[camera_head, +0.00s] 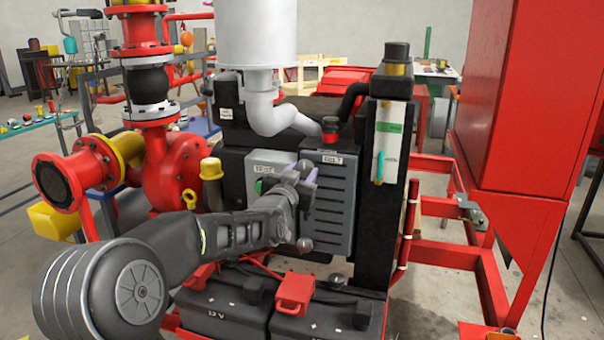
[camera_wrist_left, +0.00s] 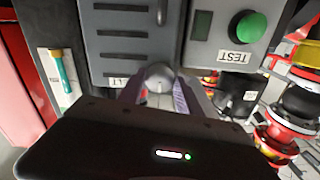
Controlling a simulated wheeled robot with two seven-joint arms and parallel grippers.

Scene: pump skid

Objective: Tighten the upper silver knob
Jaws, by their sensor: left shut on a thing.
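My left gripper (camera_head: 308,174) reaches in from the left to the front of the grey control panel (camera_head: 340,215). In the left wrist view, which is upside down, its fingers (camera_wrist_left: 160,92) sit on either side of the round upper silver knob (camera_wrist_left: 159,76) and are shut on it. In the head view the gripper hides this knob. A lower silver knob (camera_head: 305,245) shows below the gripper; it also appears near the top of the left wrist view (camera_wrist_left: 162,12). My right gripper is not in view.
A green button (camera_wrist_left: 247,27) with a TEST label is beside the knobs. Black batteries (camera_head: 225,310) with a red cap (camera_head: 294,292) lie below the panel. A red pump (camera_head: 175,170) stands left, and a red cabinet (camera_head: 525,100) stands right.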

